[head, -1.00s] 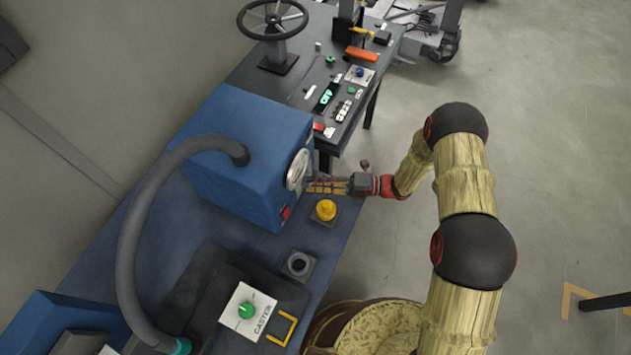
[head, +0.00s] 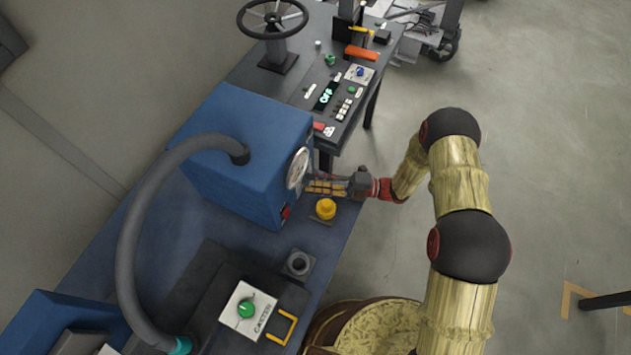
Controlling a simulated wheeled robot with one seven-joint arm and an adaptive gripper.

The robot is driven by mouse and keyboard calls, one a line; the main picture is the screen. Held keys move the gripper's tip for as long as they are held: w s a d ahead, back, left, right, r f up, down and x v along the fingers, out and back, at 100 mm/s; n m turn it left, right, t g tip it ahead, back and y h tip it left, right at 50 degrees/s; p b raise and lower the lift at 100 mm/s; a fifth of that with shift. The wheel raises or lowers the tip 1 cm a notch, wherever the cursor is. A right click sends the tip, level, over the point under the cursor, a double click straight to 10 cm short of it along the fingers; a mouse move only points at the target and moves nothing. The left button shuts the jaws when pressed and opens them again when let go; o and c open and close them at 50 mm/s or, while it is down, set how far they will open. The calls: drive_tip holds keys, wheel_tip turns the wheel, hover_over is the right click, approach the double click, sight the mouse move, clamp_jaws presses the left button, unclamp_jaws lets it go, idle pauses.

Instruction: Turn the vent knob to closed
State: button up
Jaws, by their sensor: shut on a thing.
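The blue box (head: 235,160) stands on the workbench, with a round pale dial (head: 298,168) and a small red part (head: 285,212) on its front face. My gripper (head: 309,186) reaches this face from the right, its fingertips just below and right of the dial. Its fingers are shut on a small part at the face, which I take to be the vent knob. The fingers hide the knob, so its shape, its pointer and any closed mark cannot be read.
A yellow button (head: 325,208) stands just below my gripper. A black socket (head: 298,263) and a green knob (head: 245,308) on a white plate marked CASTER are nearer. A grey hose (head: 133,240) arches from the box. A second table (head: 300,62) with a handwheel (head: 272,18) lies beyond.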

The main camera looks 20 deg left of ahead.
drive_tip(key=o, duration=1.2)
drive_tip(key=shift+w, duration=0.1)
drive_tip(key=shift+c, duration=0.2)
drive_tip(key=v, duration=1.2)
drive_tip(key=s+d+r+n+h+b, duration=0.1)
drive_tip(key=s+d+r+n+h, duration=0.15)
drive_tip(key=r+n, duration=0.4)
drive_tip(key=s+d+r+n+h, duration=0.1)
drive_tip(key=d+r+n+h, duration=0.3)
drive_tip(key=r, duration=0.3)
drive_tip(key=s+d+r+n+h+b, duration=0.1)
drive_tip(key=s+r+n+h, duration=0.15)
drive_tip(key=r+n, duration=0.45)
drive_tip(key=s+d+r+n+t+h+b, duration=0.1)
drive_tip(key=s+d+r+n+t+h, duration=0.3)
drive_tip(key=d+n, duration=0.5)
drive_tip(key=s+d+r+n+t+h, duration=0.5)
drive_tip(key=s+d+r+n+t, duration=0.2)
drive_tip(key=r, duration=0.3)
drive_tip(key=shift+s+d+r+n+b, duration=0.3)
drive_tip(key=shift+s+d+n+b, duration=0.1)
drive_tip(key=shift+d+n, duration=0.5)
